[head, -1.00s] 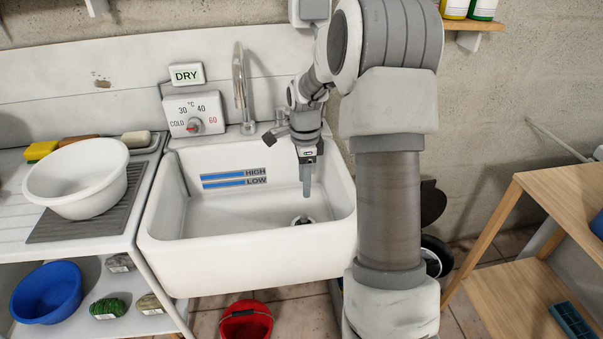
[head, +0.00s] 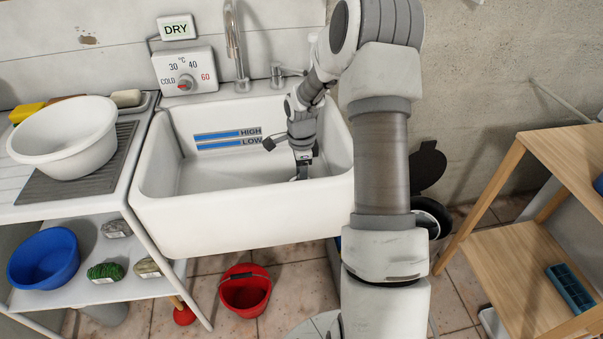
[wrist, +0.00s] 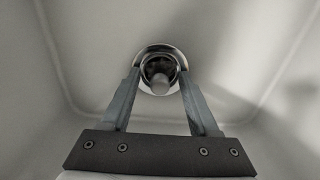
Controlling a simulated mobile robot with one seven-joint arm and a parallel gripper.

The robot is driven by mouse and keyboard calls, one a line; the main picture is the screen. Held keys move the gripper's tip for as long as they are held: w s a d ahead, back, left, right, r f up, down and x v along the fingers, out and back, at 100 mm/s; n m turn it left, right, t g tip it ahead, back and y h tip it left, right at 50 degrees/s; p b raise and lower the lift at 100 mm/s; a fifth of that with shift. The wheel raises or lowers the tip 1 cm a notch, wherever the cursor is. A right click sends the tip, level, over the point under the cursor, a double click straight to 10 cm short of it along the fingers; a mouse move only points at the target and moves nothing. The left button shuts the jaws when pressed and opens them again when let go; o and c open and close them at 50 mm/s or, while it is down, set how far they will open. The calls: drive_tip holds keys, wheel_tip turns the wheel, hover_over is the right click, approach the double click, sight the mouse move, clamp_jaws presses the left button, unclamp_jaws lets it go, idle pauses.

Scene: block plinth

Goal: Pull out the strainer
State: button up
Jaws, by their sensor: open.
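The strainer (wrist: 159,68) sits in the drain at the bottom of the white sink (head: 235,229). In the wrist view it shows as a dark round piece with a pale knob inside a shiny metal ring. My gripper (wrist: 158,84) is open, pointing down at it, with one finger on each side of the knob in the picture. I cannot tell whether the fingers touch it. In the head view my gripper (head: 301,174) is low in the sink, and the strainer is hidden behind it.
The sink walls surround my gripper. A white bowl (head: 65,140) stands left. A red bucket (head: 245,291) is on the floor.

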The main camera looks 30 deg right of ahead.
drive_tip(key=shift+c, duration=0.2)
clamp_jaws()
idle(0.4)
